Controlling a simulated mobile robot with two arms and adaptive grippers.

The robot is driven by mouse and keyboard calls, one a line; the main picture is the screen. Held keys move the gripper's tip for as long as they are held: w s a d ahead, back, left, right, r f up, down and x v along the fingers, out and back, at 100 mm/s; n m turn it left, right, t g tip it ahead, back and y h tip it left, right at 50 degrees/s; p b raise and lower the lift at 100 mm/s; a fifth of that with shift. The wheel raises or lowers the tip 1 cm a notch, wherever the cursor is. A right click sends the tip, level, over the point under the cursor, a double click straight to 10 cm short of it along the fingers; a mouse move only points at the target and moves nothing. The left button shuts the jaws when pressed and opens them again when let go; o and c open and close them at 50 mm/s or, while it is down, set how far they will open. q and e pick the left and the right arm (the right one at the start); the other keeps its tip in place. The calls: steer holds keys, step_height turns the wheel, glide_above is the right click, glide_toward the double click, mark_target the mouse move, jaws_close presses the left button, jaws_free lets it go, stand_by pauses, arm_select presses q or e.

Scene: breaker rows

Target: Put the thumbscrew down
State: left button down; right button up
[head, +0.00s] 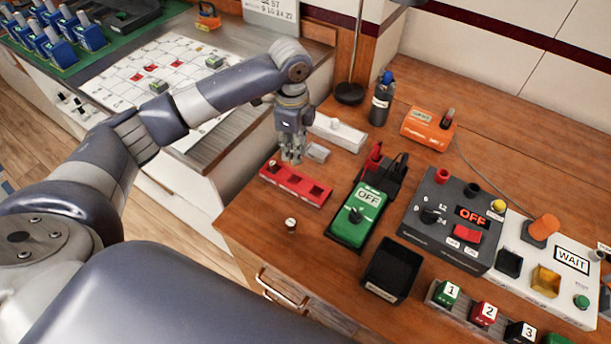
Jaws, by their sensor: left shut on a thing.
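My left gripper (291,158) points down just behind the red tray (301,187) on the wooden bench. It is shut on the thumbscrew, which its fingers largely hide at this size. My right gripper is not in view.
A small grey block (317,152) sits close right of the gripper. A small round pale-topped piece (290,225) stands in front of the tray. A green meter (358,216), an empty black bin (391,269) and a dark power unit (449,219) stand to the right.

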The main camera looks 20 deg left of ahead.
arm_select(q)
step_height(320, 180, down, 8)
steer(key=shift+s+f+p, duration=0.1)
steer(key=shift+s+p, duration=0.05)
steer(key=shift+p, duration=0.2)
steer(key=shift+f, duration=0.4)
steer(key=shift+f, duration=0.15)
steer(key=c, duration=1.5)
jaws_free()
steer(key=shift+c, duration=0.2)
step_height(320, 180, up, 12)
steer(key=shift+r+b, duration=0.2)
steer(key=shift+b, duration=0.15)
steer(key=shift+f, duration=0.1)
